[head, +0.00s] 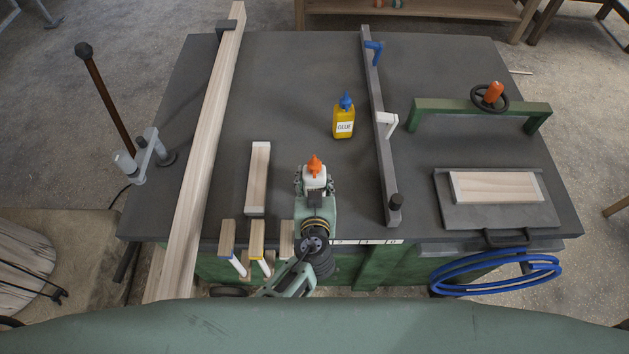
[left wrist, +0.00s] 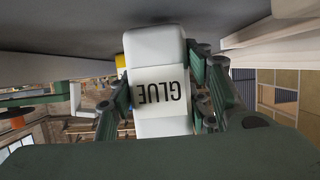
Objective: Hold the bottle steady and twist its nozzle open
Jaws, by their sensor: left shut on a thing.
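A white glue bottle with an orange nozzle (head: 314,165) is near the front edge of the grey workbench. The bottle's white body (head: 314,183) is between the fingers of my left gripper (head: 315,188), which is shut on it. In the left wrist view the bottle (left wrist: 157,52) appears upside down, with its GLUE label between the two fingers (left wrist: 163,95). Its base end is close to the bench surface; I cannot tell if it touches. The nozzle is hidden in that view. My right gripper is not in view.
A yellow glue bottle (head: 344,124) with a blue nozzle stands behind. A long bar clamp (head: 376,130) lies to the right, and a long wooden beam (head: 205,140) to the left. A short wood block (head: 258,178) lies left of the gripper. Bench around the yellow bottle is clear.

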